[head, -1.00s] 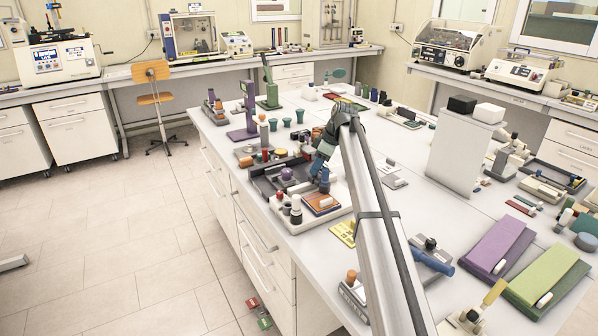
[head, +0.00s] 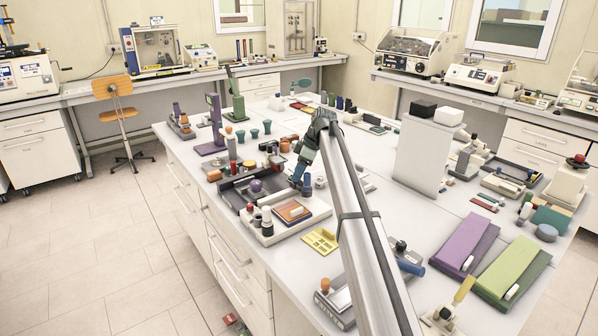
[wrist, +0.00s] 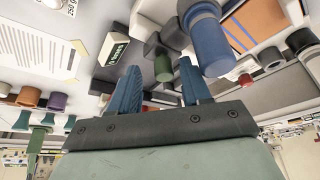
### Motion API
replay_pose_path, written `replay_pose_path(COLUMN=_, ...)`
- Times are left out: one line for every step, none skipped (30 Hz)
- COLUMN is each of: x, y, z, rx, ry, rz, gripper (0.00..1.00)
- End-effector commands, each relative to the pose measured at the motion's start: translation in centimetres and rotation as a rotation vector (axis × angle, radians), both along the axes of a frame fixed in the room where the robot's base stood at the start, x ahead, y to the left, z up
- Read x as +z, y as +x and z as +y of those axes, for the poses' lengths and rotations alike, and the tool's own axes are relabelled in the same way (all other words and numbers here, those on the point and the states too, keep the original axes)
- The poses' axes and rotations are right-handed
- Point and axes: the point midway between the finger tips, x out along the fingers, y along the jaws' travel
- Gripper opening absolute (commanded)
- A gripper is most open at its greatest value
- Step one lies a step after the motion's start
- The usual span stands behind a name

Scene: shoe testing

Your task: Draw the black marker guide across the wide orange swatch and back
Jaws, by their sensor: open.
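The orange swatch (head: 295,212) is a flat rectangle with a small pale piece on it, at the right side of a white tray (head: 285,233). Part of it shows in the wrist view (wrist: 257,22). Dark-topped pegs (head: 267,215) stand left of it. One may be the black marker guide; I cannot tell which. My gripper (head: 300,174) is above the table, behind the swatch. In the wrist view, its two blue fingers (wrist: 160,72) are apart with nothing between them. A blue cylinder (wrist: 211,42) is close by the right finger.
A dark tray (head: 228,197) with a purple knob adjoins the white tray. A yellow card (head: 320,241) lies to its right. A purple block (head: 466,243) and green block (head: 513,268) lie farther right. Bare tabletop (head: 395,208) lies right of my arm.

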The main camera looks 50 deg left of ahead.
Motion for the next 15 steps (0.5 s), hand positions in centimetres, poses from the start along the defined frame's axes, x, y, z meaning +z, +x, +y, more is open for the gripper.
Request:
replay_pose_path(x=0.0, y=0.0, z=0.0, rx=0.0, ry=-0.001, rz=0.001, gripper=0.48)
replay_pose_path(x=0.0, y=-0.1, z=0.0, rx=0.0, ry=-0.001, rz=0.001, gripper=0.48)
replay_pose_path(x=0.0, y=-0.1, z=0.0, rx=0.0, ry=-0.001, rz=0.001, gripper=0.48)
replay_pose_path(x=0.0, y=-0.1, z=0.0, rx=0.0, ry=-0.001, rz=0.001, gripper=0.48)
replay_pose_path(x=0.1, y=0.0, z=-0.1, rx=0.0, ry=-0.001, rz=0.001, gripper=0.48)
replay_pose_path(x=0.3, y=0.0, z=-0.1, rx=0.0, ry=0.0, rz=0.001, gripper=0.48)
replay_pose_path(x=0.5, y=0.0, z=-0.2, rx=0.001, ry=-0.001, rz=0.002, gripper=0.48)
replay_pose_path(x=0.7, y=0.1, z=-0.2, rx=0.001, ry=-0.001, rz=0.002, gripper=0.48)
replay_pose_path(x=1.1, y=0.2, z=-0.3, rx=0.001, ry=-0.001, rz=0.002, gripper=0.48)
replay_pose_path(x=1.4, y=0.3, z=-0.4, rx=0.001, ry=-0.001, rz=0.002, gripper=0.48)
replay_pose_path(x=1.9, y=0.5, z=-0.5, rx=0.0, ry=0.0, rz=0.001, gripper=0.48)
replay_pose_path(x=2.5, y=0.6, z=-0.7, rx=0.0, ry=0.001, rz=0.001, gripper=0.48)
replay_pose_path(x=3.1, y=0.8, z=-0.8, rx=0.001, ry=0.001, rz=0.0, gripper=0.48)
replay_pose_path(x=3.6, y=1.0, z=-1.0, rx=0.001, ry=0.002, rz=0.0, gripper=0.48)
replay_pose_path(x=4.3, y=1.2, z=-1.2, rx=0.0, ry=0.001, rz=0.001, gripper=0.48)
